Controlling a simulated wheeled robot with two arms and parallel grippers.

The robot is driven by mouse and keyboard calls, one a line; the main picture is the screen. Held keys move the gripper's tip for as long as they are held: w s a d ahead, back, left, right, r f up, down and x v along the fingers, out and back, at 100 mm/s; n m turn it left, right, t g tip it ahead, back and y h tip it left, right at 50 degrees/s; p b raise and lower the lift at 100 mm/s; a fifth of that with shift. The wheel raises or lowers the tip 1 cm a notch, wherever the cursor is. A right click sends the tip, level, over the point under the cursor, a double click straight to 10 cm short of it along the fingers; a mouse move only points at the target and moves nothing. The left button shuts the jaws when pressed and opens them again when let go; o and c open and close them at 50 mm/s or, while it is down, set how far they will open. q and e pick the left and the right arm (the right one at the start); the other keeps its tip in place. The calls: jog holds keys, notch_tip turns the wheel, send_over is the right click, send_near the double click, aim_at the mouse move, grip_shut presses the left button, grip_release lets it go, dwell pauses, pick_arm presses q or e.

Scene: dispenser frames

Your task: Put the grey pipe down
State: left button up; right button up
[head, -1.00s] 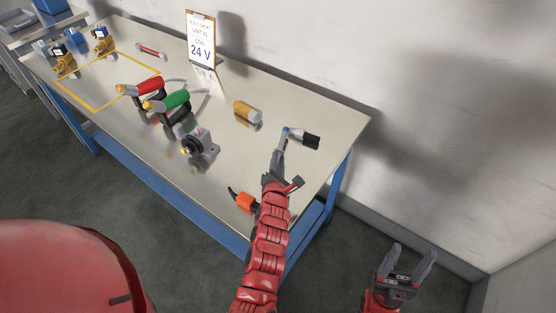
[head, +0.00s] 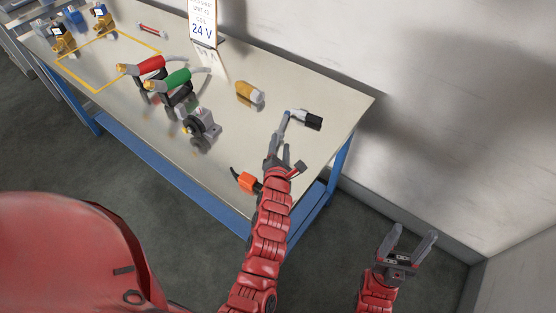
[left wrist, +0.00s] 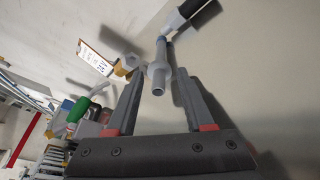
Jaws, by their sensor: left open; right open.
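The grey pipe (head: 283,122) is near the right end of the worktable, just beyond my left gripper (head: 281,149). In the left wrist view the pipe (left wrist: 158,78) shows a collar, and its near end lies between the open fingertips of my left gripper (left wrist: 153,92), with a gap on each side. Whether the whole pipe rests on the table is hard to tell. My right gripper (head: 411,240) is open and empty, off the table to the right.
A black-and-grey cylinder (head: 312,121) lies close to the pipe's far end. An orange part (head: 247,181) lies left of my left arm.

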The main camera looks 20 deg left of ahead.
pick_arm(q)
jog(key=v, duration=0.5)
jog(key=b+v, duration=0.1)
jog(key=v, duration=0.4)
jog(key=shift+s+r, duration=0.25)
jog(key=shift+s, duration=0.05)
